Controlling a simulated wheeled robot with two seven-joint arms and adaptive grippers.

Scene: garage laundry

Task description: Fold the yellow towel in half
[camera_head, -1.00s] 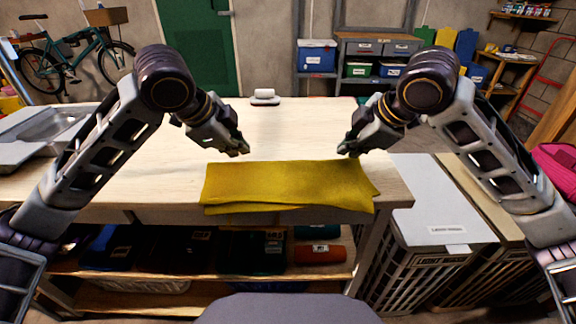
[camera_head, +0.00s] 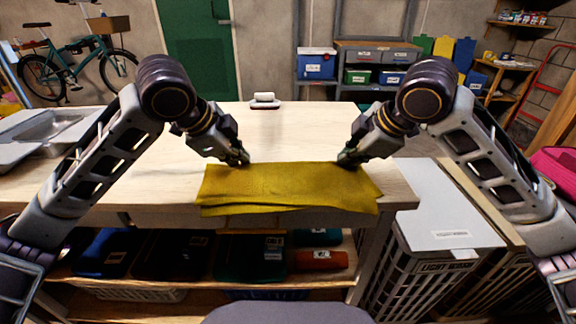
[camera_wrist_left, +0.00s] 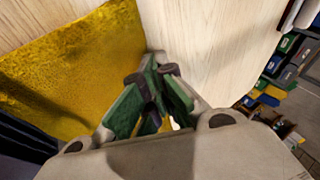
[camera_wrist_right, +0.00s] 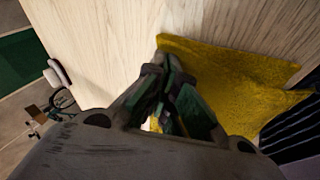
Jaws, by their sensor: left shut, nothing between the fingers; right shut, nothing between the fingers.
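The yellow towel (camera_head: 285,188) lies doubled over along the front edge of the wooden table, its layers slightly offset at the front and right side. It also shows in the left wrist view (camera_wrist_left: 75,70) and the right wrist view (camera_wrist_right: 235,85). My left gripper (camera_head: 243,159) is shut and empty at the towel's far edge, left of its middle. My right gripper (camera_head: 345,160) is shut and empty at the far edge near the right end. Whether the fingertips touch the cloth I cannot tell.
The wooden table (camera_head: 290,130) is clear behind the towel. A small white object (camera_head: 264,100) stands at its back edge. A metal sink (camera_head: 60,125) is at the left. A white lidded hamper (camera_head: 445,225) stands right of the table. Shelves with bins are below.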

